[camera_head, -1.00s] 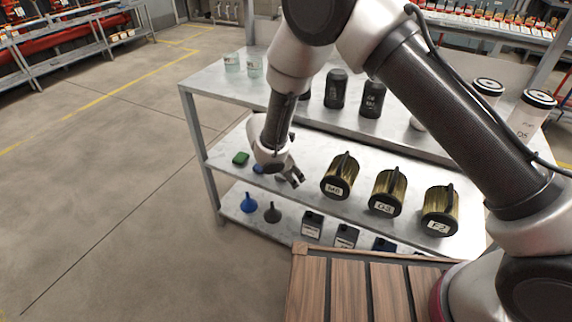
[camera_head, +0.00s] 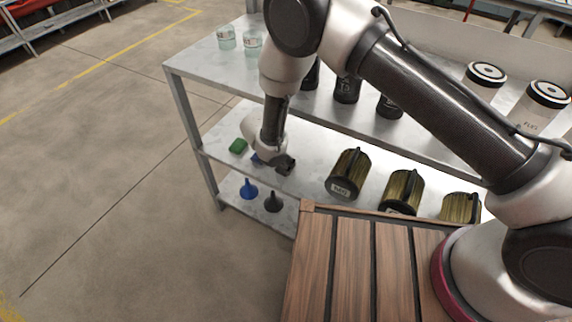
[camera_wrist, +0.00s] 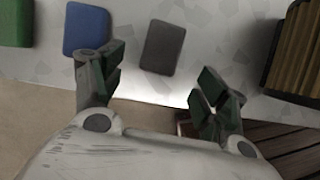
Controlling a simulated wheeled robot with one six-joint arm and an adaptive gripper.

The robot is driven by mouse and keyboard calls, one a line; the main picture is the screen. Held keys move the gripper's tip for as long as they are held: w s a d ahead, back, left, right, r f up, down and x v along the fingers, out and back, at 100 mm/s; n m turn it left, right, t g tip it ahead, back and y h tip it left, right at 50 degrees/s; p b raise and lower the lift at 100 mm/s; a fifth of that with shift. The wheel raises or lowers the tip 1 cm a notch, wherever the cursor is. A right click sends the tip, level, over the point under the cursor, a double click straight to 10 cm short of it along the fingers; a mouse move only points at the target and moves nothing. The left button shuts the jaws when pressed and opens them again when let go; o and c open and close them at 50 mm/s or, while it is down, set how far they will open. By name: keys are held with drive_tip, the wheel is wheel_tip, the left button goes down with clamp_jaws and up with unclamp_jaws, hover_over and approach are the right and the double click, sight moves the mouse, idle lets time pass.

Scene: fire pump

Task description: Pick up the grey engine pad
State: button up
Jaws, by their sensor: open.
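The grey engine pad (camera_wrist: 162,47) is a dark grey rounded rectangle lying flat on the metal shelf. In the wrist view it lies beyond my fingertips, in line with the gap between them and nearer the left finger. My gripper (camera_wrist: 155,82) is open and empty, with its fingers spread and apart from the pad. In the head view my gripper (camera_head: 284,166) is over the left part of the middle shelf, and I cannot make out the grey pad there.
A blue pad (camera_wrist: 87,29) and a green pad (camera_wrist: 15,23) lie left of the grey one. Blue and dark funnels (camera_head: 249,188) are on the lower shelf. The upper shelf (camera_head: 205,72) overhangs behind my arm.

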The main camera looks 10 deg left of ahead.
drive_tip(key=x, duration=0.5)
drive_tip(key=shift+w+f, duration=0.1)
drive_tip(key=shift+f, duration=0.15)
drive_tip(key=c, duration=1)
